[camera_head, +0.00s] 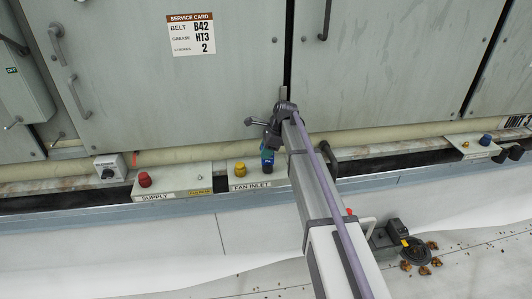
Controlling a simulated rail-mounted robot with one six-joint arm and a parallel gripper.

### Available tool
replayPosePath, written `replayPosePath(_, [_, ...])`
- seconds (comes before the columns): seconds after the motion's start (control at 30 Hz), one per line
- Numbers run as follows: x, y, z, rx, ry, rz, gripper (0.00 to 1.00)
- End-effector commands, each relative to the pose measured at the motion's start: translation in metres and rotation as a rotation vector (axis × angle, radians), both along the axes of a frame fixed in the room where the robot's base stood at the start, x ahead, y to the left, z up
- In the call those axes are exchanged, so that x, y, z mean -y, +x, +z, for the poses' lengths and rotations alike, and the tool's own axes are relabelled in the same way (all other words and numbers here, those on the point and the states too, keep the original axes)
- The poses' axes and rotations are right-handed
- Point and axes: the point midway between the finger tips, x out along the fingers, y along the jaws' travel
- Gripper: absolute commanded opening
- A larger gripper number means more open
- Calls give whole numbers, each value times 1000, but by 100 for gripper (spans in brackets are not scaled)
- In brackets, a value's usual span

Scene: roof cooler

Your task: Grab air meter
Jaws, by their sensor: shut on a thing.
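My arm reaches up from the bottom to the front of the grey cabinet. My gripper (270,138) is at its far end, small and dark, and looks shut on a small teal-and-dark handheld device, which appears to be the air meter (267,158). The device hangs just below the gripper, in front of the box labelled FAN INLET (244,183). Its face and display cannot be made out. The arm and gripper hide part of the box's right side. Whether the device touches the box or ledge cannot be told.
A yellow knob (240,168) stands on the FAN INLET box, left of the device. A red knob (145,179) sits on the SUPPLY box (172,186). Cabinet doors with handles and a service card (191,34) stand behind. A dark machine part (398,242) lies right of my arm.

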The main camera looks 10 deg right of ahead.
Motion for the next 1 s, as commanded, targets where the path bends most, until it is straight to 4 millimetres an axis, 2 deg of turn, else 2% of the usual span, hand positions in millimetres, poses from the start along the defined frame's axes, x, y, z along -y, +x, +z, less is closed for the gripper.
replayPosePath(0.03, [0,-1,11,0,0,0,1])
replayPosePath(0.4, [0,0,74,0,0,0,1])
replayPosePath(0.47, [-1,-15,64,0,0,0,1])
replayPosePath(0.67, [-2,-63,63,0,0,0,1])
replayPosePath(0.9, [-3,-143,63,0,0,0,1])
replayPosePath(1.0, [-4,-170,63,0,0,0,1])
